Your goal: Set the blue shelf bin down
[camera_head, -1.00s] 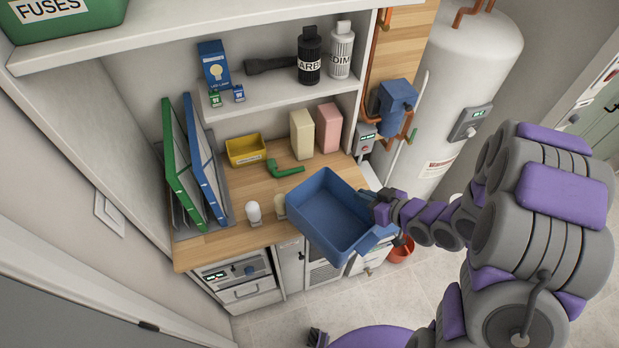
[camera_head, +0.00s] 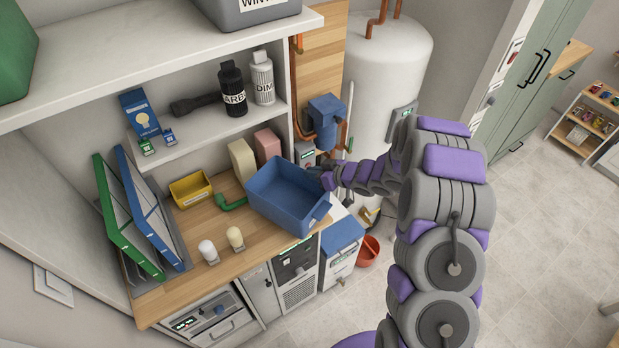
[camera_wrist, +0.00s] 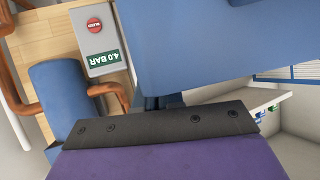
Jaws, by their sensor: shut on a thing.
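The blue shelf bin (camera_head: 287,192) is an open, empty tub over the right end of the wooden counter (camera_head: 172,296) in the head view. I cannot tell whether its base touches the counter. My gripper (camera_head: 319,176) is shut on the bin's right rear side. In the wrist view the blue wall of the bin (camera_wrist: 220,45) fills the upper right, and my gripper (camera_wrist: 162,103) meets it. The fingertips are mostly hidden.
Two light bulbs (camera_head: 221,246) stand in front of the bin. A green pipe elbow (camera_head: 229,203), a yellow tray (camera_head: 191,190) and two upright boxes (camera_head: 256,151) are close behind and left. Green and blue binders stand at the left. Bare counter lies at front left.

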